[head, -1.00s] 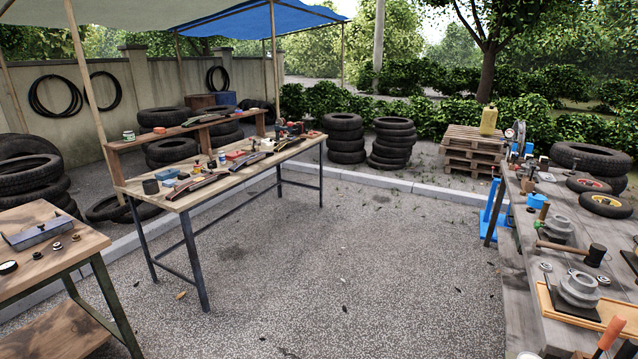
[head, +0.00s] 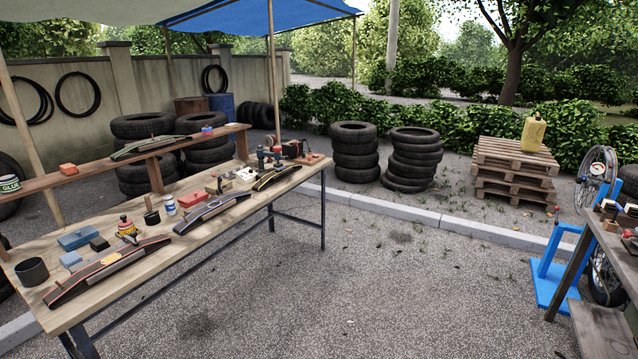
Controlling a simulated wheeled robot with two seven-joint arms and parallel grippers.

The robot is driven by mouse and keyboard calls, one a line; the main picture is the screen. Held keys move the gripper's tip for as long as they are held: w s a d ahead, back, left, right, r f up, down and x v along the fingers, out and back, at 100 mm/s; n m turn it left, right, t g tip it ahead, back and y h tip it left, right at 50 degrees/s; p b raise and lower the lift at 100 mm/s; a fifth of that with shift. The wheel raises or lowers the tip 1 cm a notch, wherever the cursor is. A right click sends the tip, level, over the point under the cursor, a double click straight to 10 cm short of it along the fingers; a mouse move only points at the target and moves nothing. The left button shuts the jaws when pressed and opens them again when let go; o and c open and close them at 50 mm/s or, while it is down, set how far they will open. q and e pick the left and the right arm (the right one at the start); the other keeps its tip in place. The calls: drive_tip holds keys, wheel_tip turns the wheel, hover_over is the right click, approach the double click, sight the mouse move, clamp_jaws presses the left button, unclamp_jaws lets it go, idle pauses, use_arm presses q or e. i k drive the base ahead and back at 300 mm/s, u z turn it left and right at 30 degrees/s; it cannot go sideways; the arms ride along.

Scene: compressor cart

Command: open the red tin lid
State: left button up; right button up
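A flat red box-like thing (head: 197,198), which may be the red tin, lies on the long wooden workbench (head: 252,212) at the left. It looks closed, but it is too small to be sure of a lid. A smaller orange-red block (head: 68,169) sits on the raised shelf (head: 100,172) behind the bench. A blue box (head: 78,239) lies nearer on the bench. Neither of my grippers is in view.
Curved dark tools (head: 105,270), a black cup (head: 32,271) and bottles (head: 169,204) crowd the bench. Tyre stacks (head: 354,155) and pallets (head: 512,168) stand behind a kerb. A blue wheel stand (head: 553,270) and another table (head: 617,250) are at the right. The gravel between is open.

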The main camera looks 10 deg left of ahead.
sight(190, 198)
drive_tip(key=i, duration=2.9)
drive_tip(key=u, duration=0.3)
